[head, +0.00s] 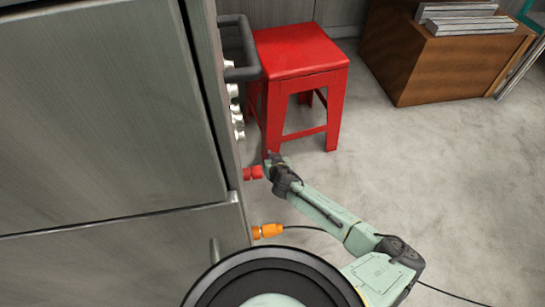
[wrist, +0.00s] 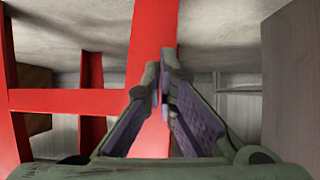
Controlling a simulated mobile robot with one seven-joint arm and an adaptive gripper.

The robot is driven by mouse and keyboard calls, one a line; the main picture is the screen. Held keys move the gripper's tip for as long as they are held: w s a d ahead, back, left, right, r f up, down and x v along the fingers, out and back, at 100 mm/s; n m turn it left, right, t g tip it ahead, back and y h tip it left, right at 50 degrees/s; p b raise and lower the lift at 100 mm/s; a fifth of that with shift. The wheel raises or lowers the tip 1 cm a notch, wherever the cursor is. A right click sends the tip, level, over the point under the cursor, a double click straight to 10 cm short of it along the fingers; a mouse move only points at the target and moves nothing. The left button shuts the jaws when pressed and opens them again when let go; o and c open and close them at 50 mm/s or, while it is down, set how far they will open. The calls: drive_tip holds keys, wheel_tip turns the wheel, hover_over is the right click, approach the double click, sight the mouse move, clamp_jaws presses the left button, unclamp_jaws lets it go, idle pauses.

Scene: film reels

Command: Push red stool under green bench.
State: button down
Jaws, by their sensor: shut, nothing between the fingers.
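The red stool (head: 300,55) stands upright on the floor beside the grey cabinet, in the upper middle of the head view. My gripper (head: 272,160) is low, at the foot of the stool's near left leg. In the wrist view the fingers of my gripper (wrist: 163,72) are closed together and empty, in front of a red stool leg (wrist: 150,35). I cannot tell whether they touch it. More legs and a crossbar of the stool show at left there. I cannot make out a green bench in either view.
The grey cabinet (head: 100,110), with a dark handle (head: 240,50), fills the left. A red plug (head: 253,173) and an orange plug (head: 267,231) with a black cable stick out of it. A wooden box (head: 430,60) stands at upper right. Floor (head: 440,170) right of the stool is clear.

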sight(270, 144)
idle(0.5)
drive_tip(key=shift+w+a+b, duration=1.1)
drive_tip(key=shift+w+b, duration=0.65)
drive_tip(key=shift+w, duration=4.2)
drive_tip(key=s+p, duration=0.2)
drive_tip(key=s+r+p, duration=0.1)
drive_tip(key=s+p, duration=0.1)
drive_tip(key=s+d+r+p, duration=0.1)
drive_tip(key=p, duration=0.2)
drive_tip(key=shift+s, duration=0.4)
drive_tip(key=shift+s+d+r+p, duration=0.1)
drive_tip(key=shift+s+d+p, duration=0.05)
drive_tip(key=shift+s+p, duration=0.4)
drive_tip(key=shift+s+f, duration=0.2)
